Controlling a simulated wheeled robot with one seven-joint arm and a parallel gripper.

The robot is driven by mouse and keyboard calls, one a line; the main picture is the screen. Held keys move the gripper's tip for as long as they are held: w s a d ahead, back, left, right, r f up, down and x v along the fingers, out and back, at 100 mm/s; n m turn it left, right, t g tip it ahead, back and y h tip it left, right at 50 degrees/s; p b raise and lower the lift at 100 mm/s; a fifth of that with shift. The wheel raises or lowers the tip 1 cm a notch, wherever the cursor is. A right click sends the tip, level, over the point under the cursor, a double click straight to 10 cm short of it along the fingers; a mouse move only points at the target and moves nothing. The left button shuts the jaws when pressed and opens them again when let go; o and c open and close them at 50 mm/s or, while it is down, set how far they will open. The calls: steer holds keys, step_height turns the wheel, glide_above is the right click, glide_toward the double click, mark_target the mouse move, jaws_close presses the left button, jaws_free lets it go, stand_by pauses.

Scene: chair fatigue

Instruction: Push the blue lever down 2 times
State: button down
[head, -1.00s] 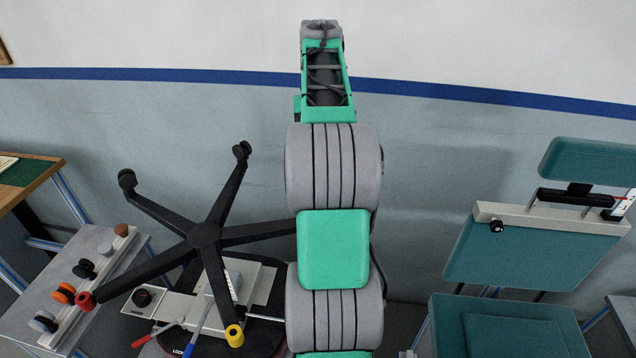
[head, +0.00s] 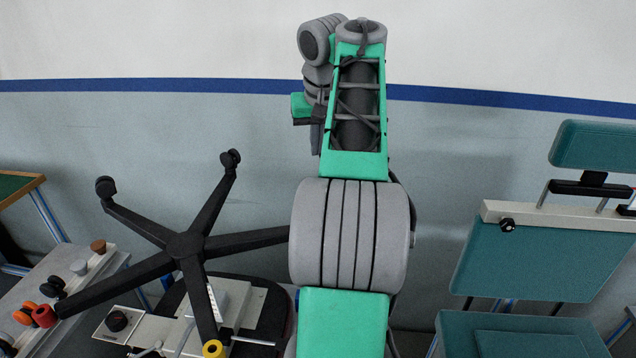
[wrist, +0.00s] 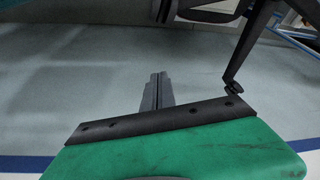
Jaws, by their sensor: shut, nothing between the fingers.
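In the head view, a black five-legged chair base (head: 184,246) with a red caster and a yellow one is at the left. Under it is a beige mechanism (head: 238,305) on a dark seat.
A side table (head: 85,290) with several loose casters is at the left edge. A teal chair (head: 530,250) stands at the right. My arm fills the middle of the head view. A wall with a blue stripe (head: 150,85) is behind.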

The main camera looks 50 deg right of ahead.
steer(key=b+x, duration=0.9)
steer(key=x, duration=0.2)
steer(key=s+a, duration=0.2)
steer(key=s, duration=0.1)
steer(key=shift+s+a+r, duration=0.2)
steer(key=shift+a+r, duration=0.15)
steer(key=shift+r, duration=0.05)
